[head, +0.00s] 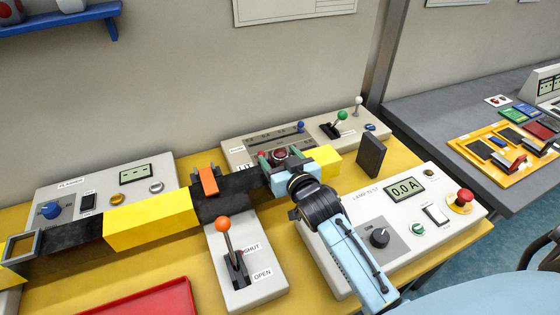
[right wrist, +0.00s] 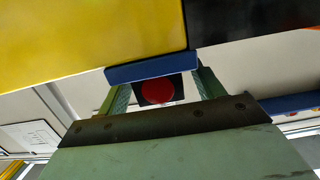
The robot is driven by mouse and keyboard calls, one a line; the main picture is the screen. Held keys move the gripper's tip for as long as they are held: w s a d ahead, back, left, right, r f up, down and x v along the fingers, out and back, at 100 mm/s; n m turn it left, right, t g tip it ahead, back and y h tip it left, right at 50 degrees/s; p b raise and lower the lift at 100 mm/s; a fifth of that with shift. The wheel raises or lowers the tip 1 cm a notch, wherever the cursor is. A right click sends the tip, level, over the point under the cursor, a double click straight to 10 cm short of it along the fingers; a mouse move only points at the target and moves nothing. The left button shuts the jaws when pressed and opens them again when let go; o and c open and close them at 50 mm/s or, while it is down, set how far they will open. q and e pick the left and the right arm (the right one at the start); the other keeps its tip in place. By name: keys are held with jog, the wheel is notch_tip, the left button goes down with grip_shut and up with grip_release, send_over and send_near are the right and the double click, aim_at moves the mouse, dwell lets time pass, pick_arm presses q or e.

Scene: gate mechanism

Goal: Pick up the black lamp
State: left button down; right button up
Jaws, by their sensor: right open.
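A small black piece with a round red face, which looks like the lamp (right wrist: 157,91), sits between my right gripper's fingers in the right wrist view. In the head view its red top (head: 280,154) shows just beyond the striped beam. My right gripper (head: 282,158) is open, with a green finger on either side of the red-faced piece. I cannot tell whether the fingers touch it. Its lower part is hidden by the gripper and beam. My left gripper is not in view.
A yellow-and-black beam (head: 150,218) crosses the yellow table, with an orange clip (head: 208,181) on it. An orange-knobbed lever box (head: 245,270) stands in front. The lamp test panel (head: 410,220) and a dark upright block (head: 371,155) are at right. A red tray (head: 150,300) lies front left.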

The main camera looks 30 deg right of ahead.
jog(key=shift+w, duration=0.1)
jog(key=c, duration=1.2)
notch_tip(320, 180, up, 9)
jog(key=shift+f+p, duration=0.1)
jog(key=shift+p, duration=0.8)
jog(key=s+a, duration=0.5)
jog(key=s, duration=0.4)
jog(key=r, duration=0.1)
send_over(280, 151)
jog(key=shift+r, duration=0.1)
